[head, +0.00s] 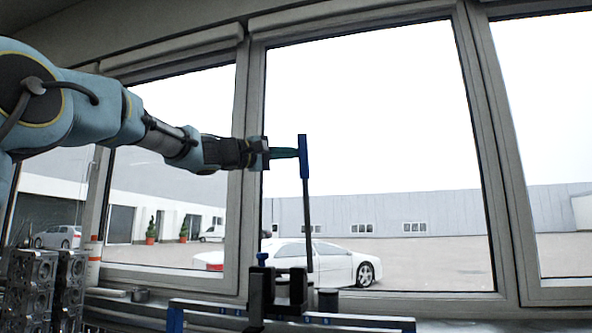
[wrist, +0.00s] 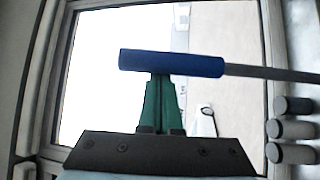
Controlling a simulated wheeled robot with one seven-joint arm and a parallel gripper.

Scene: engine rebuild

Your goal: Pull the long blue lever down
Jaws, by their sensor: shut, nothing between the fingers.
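The long lever has a blue handle (head: 304,157) on top of a dark rod and stands upright in the head view, rising from a black mount (head: 278,292). In the wrist view the blue handle (wrist: 172,63) lies across the picture, with its grey rod running to the right. My gripper (head: 299,153) reaches in from the left at handle height. Its green fingers (wrist: 163,78) are shut together with nothing between them. Their tips are at the handle's near side and seem to touch it; the exact contact is hidden behind the handle.
Metal engine blocks (head: 33,285) stand at the lower left beside a white and red bottle (head: 94,262). A blue-ended rail (head: 350,321) runs along the bottom around the mount. Large windows stand behind the lever. The space right of the lever is clear.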

